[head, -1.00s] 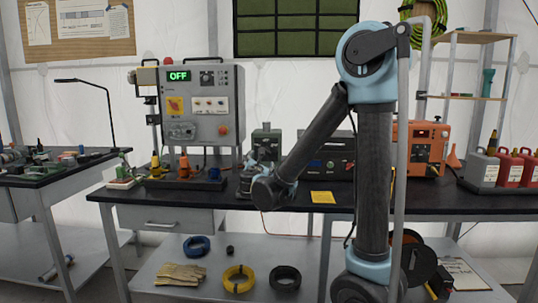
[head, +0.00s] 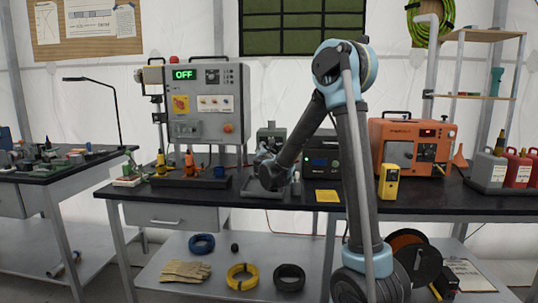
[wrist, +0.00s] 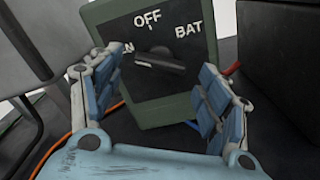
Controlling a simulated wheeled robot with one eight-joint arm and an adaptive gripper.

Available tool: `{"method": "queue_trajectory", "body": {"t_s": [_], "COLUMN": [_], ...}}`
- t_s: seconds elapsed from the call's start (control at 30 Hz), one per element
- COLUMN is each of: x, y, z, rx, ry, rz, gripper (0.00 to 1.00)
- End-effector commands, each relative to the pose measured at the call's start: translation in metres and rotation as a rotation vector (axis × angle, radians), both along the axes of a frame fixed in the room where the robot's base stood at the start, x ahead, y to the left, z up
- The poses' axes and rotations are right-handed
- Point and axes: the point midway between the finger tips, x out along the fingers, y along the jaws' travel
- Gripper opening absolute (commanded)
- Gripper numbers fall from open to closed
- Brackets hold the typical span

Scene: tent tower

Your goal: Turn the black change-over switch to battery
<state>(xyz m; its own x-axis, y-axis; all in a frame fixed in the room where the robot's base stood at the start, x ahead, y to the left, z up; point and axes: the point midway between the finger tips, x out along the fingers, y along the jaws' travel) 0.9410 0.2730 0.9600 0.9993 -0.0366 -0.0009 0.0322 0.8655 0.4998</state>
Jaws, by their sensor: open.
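The green change-over box (head: 272,134) stands on the long bench, partly hidden by my arm. In the wrist view its dark face (wrist: 195,52) carries the labels OFF at the top, BAT at the right and a partly covered one ending in N at the left. The black switch handle (wrist: 160,62) lies across the middle of the face, slightly tilted; I cannot tell which label it points to. My gripper (wrist: 158,98) is open and empty, its fingers in front of the box, one on each side of the handle and apart from it.
A grey panel (head: 243,102) reading OFF stands to the left. A black unit (head: 322,172) stands close right of the green box. An orange unit (head: 385,135) and a yellow handheld device (head: 390,183) are farther right. A yellow note (head: 327,196) lies at the bench's front edge.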

Motion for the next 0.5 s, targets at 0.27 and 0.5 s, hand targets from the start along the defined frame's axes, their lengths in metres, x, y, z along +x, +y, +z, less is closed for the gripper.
{"method": "queue_trajectory", "body": {"t_s": [0.27,0.5], "x": [0.019,0.020], "y": [-0.001,-0.001], "z": [0.000,0.000], "rx": [0.000,0.000], "ry": [0.000,0.000], "rz": [0.000,0.001], "gripper": [0.70,0.70]}}
